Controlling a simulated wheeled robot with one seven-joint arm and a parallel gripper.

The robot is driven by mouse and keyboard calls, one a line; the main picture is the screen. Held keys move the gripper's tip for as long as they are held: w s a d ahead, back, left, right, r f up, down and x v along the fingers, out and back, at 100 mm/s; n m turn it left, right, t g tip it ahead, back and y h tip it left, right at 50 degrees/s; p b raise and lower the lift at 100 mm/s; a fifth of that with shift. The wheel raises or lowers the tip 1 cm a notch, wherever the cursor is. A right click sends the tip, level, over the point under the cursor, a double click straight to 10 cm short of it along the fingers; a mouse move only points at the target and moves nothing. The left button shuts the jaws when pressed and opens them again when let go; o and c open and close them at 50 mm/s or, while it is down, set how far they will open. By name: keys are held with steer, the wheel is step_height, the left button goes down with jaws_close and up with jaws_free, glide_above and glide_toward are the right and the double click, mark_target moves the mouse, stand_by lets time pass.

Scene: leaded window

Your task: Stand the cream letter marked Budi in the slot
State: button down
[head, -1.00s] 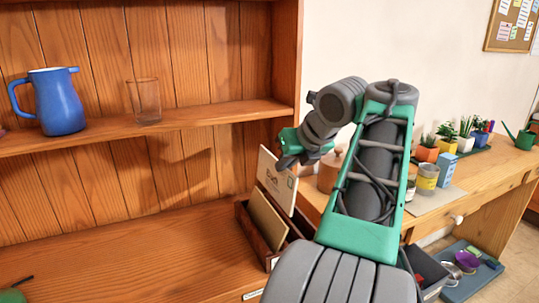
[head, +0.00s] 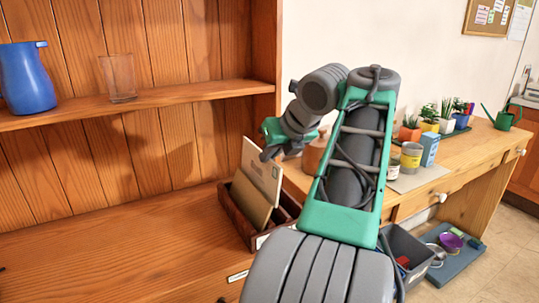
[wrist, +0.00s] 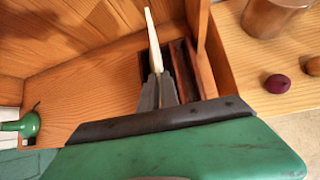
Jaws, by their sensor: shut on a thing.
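My gripper (head: 272,150) is shut on a cream letter (head: 262,168) near its upper edge; the writing on it is too small to read now. The letter stands nearly upright over the dark wooden letter rack (head: 232,207), and its lower edge is hidden behind a tan letter (head: 250,202) leaning in the rack. In the wrist view the held letter (wrist: 154,40) shows edge-on between the fingers (wrist: 157,90), beside the rack's dark slots (wrist: 181,62). I cannot tell how deep it sits in a slot.
The rack stands at the shelf's right end, near an upright wooden side panel (head: 267,110). A blue jug (head: 27,80) and a glass (head: 118,78) stand on the upper shelf. A brown round pot (head: 313,153) is behind my arm. The lower shelf left of the rack is clear.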

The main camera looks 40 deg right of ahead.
steer(key=shift+f+b, duration=4)
steer(key=shift+b, duration=0.05)
steer(key=c, duration=1.5)
jaws_free()
steer(key=p, duration=0.6)
glide_toward(269, 182)
step_height(269, 182, down, 3)
steer(key=w+d, duration=0.2)
steer(key=w, duration=0.1)
steer(key=shift+s+a+f, duration=0.1)
steer(key=shift+f, duration=0.05)
